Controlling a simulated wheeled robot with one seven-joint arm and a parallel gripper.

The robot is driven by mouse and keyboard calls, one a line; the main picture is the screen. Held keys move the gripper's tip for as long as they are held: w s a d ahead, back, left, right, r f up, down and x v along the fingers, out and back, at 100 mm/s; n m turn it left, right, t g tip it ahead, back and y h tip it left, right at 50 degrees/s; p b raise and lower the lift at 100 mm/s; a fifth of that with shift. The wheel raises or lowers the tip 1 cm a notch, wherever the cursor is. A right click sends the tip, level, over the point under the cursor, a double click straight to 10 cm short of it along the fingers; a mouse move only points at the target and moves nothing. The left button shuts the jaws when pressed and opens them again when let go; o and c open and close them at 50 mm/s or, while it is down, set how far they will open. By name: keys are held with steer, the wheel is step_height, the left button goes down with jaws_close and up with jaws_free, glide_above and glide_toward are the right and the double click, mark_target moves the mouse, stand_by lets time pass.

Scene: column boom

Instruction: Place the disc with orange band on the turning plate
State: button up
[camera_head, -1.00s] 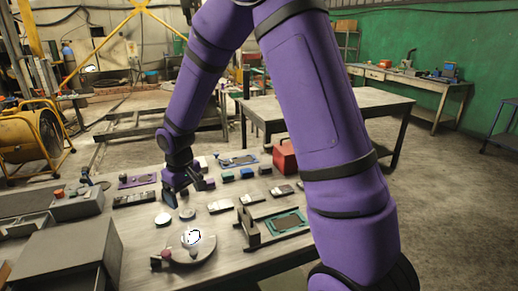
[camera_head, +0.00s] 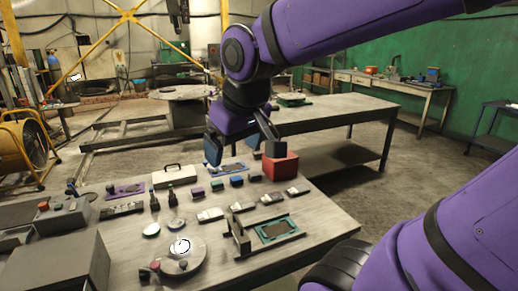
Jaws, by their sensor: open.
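My gripper (camera_head: 244,150) is open, its two dark fingers spread wide, raised above the back part of the workbench. I see nothing held between the fingers. The turning plate (camera_head: 195,259), a round grey plate with a small red knob at its left, lies at the front of the bench. A round white piece with dark marks (camera_head: 181,247) shows on it. Two small pale discs, a left one (camera_head: 151,230) and a right one (camera_head: 177,225), lie behind the plate. The orange band is too small to make out on any disc. My gripper is behind and right of these discs.
A red box (camera_head: 281,168) stands close under the right finger. Small coloured blocks (camera_head: 216,186), dark upright pieces (camera_head: 155,201) and a white handled case (camera_head: 174,176) fill the back. A teal panel in a frame (camera_head: 277,230) is at right, a grey box (camera_head: 60,262) at left.

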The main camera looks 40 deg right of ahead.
steer(key=s+r, duration=0.1)
steer(key=s, duration=0.5)
steer(key=shift+s+d+t, duration=0.15)
steer(key=shift+d+t, duration=0.1)
steer(key=shift+t, duration=0.15)
stand_by(0.9)
